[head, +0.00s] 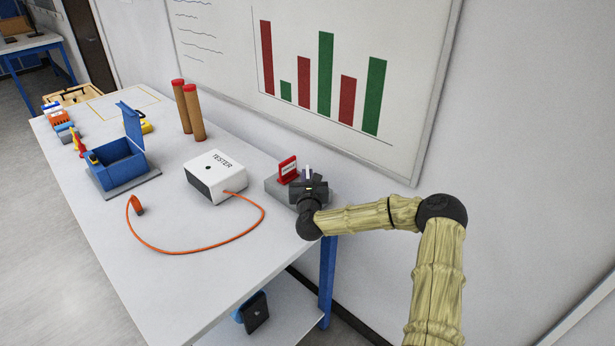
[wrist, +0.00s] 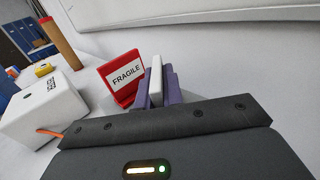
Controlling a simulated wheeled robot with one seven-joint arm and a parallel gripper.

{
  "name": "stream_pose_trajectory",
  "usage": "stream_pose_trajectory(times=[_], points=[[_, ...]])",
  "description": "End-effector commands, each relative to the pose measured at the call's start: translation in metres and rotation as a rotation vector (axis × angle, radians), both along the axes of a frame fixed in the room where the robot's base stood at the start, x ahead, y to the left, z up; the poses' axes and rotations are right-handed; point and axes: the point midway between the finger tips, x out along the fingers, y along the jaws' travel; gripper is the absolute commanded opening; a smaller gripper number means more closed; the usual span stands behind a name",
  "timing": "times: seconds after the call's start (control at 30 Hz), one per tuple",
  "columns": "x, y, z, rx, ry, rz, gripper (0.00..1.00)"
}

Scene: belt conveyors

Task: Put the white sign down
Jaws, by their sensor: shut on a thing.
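The white sign (head: 308,171) shows as a thin pale edge at the back right end of the table. It also shows edge-on in the wrist view (wrist: 156,76), upright between purple fingers. My gripper (head: 309,183) is shut on it; its fingers also show in the wrist view (wrist: 157,88). A red sign (head: 287,170) with a white label stands just left of the white sign; in the wrist view its label reads FRAGILE (wrist: 122,78). A grey base (head: 275,189) lies under the red sign. My gripper hides the white sign's lower part, so I cannot tell whether it touches the base.
A white tester box (head: 216,176) with an orange cable (head: 200,250) is left of my gripper. Two brown tubes (head: 190,110) and an open blue box (head: 120,165) stand farther left. A whiteboard (head: 320,70) hangs behind. The table's front (head: 165,280) is mostly clear.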

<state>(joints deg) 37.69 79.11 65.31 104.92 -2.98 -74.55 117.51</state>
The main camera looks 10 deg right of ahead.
Motion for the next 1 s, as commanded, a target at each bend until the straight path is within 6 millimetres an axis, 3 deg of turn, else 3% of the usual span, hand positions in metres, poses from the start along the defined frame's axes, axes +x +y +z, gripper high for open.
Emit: stream_pose_trajectory(times=[0.17,0.2,0.3,0.7,1.0], points=[[0.000,0.000,-0.004,0.000,0.000,0.000,0.00],[0.000,0.000,-0.003,0.000,0.000,0.000,0.12],[0.000,0.000,-0.002,0.000,0.000,0.000,0.30],[0.000,0.000,0.003,-0.001,0.000,0.000,0.30],[-0.037,0.006,-0.001,0.000,0.001,0.002,0.30]])
